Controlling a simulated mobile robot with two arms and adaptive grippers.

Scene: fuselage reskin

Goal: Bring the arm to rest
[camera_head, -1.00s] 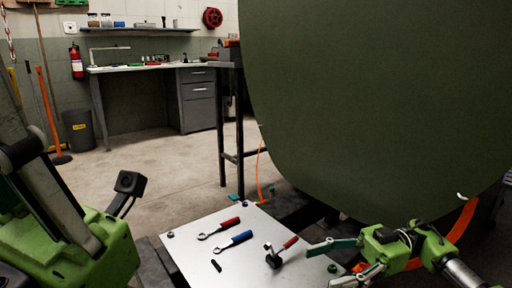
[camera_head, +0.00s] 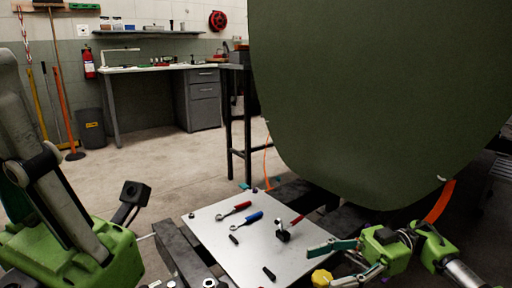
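My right gripper (camera_head: 322,268) is at the lower right, its green fingers spread apart and empty as far as I can see. It is over or beside the near right edge of a pale metal plate (camera_head: 212,222). A yellow knob-like piece (camera_head: 321,277) shows between its fingers; I cannot tell that it touches them. My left gripper is not in view; only arm links and a green housing show at the left.
On the plate lie a red-handled tool (camera_head: 236,210), a blue-handled tool (camera_head: 247,220), a red-handled hammer-like tool (camera_head: 284,235) and small dark pieces. A large green fuselage panel (camera_head: 375,100) hangs above. A workbench (camera_head: 150,68) stands behind, with open floor before it.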

